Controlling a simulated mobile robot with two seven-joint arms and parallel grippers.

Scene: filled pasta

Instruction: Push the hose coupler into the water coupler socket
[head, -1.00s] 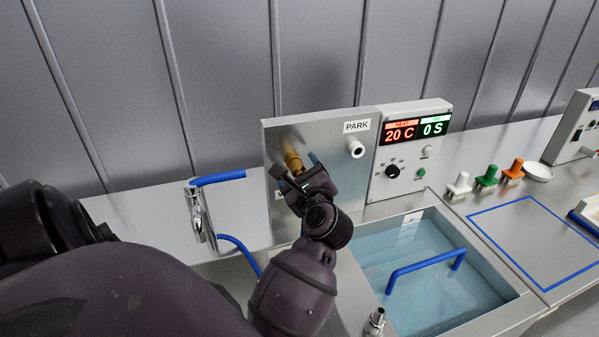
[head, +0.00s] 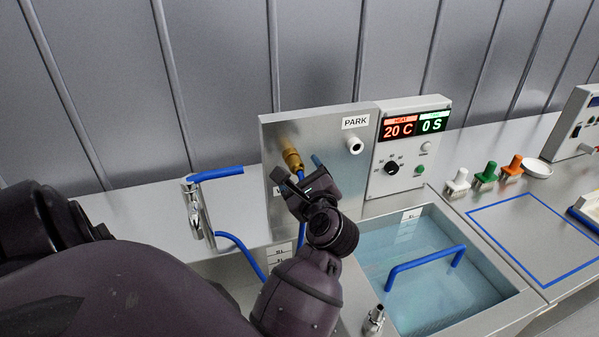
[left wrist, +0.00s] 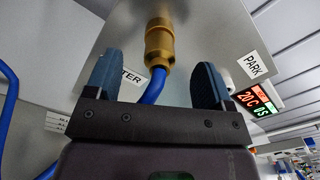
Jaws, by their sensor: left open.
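The brass hose coupler (head: 292,158) is at the left part of the upright steel panel, with a blue hose running down from it. In the left wrist view the coupler (left wrist: 160,50) is in line with the brass water socket (left wrist: 158,22) on the panel. They look joined, but I cannot tell how deeply the coupler is seated. My left gripper (head: 298,169) is open just in front of and below the coupler. In the wrist view its fingers (left wrist: 158,72) stand apart on either side of the hose, touching neither hose nor coupler. My right gripper is not in view.
A white PARK post (head: 355,146) sticks out of the panel to the right. A control box (head: 410,150) reads 20 C and 0 S. A water basin with a blue handle (head: 425,262) lies front right. A steel tap (head: 197,212) stands left.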

